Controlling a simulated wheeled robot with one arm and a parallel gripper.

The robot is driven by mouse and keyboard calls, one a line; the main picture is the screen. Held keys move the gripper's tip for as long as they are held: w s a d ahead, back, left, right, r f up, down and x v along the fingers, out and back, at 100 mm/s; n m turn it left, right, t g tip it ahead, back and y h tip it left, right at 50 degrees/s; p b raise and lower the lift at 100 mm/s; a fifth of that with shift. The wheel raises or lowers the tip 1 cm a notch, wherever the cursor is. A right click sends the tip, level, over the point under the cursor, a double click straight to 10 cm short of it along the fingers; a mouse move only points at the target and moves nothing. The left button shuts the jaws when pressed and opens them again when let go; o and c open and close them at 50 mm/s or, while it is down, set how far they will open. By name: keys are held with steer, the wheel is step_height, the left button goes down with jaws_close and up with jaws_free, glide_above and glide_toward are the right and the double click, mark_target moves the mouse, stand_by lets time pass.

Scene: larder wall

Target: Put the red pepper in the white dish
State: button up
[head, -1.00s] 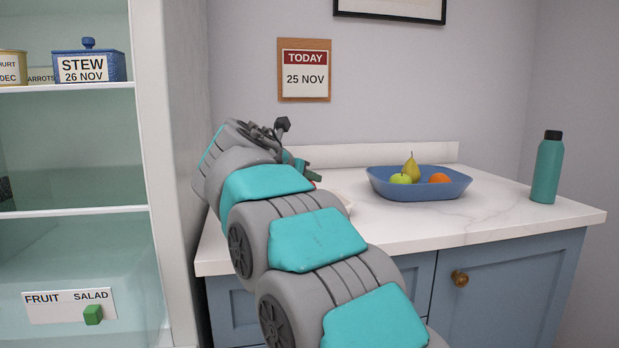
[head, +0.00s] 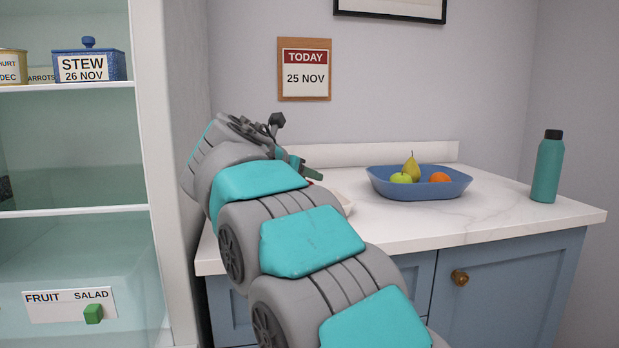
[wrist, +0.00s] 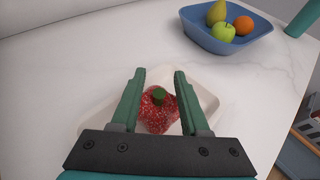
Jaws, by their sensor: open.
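The red pepper (wrist: 160,114), speckled red with a green stem, shows in the wrist view between my fingers, within the outline of the white dish (wrist: 208,99). It appears to sit in the dish. My gripper (wrist: 160,73) is open, with one finger on each side of the pepper and a gap visible beside it. In the head view my gripper (head: 308,173) is over the left part of the counter, mostly behind my arm.
A blue bowl (head: 420,190) with a pear, a green apple and an orange stands to the right on the white counter (head: 480,215). A teal bottle (head: 548,168) stands at the far right. Shelves with a blue stew pot (head: 88,64) are at the left.

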steer(key=v, duration=1)
stand_by(1.2)
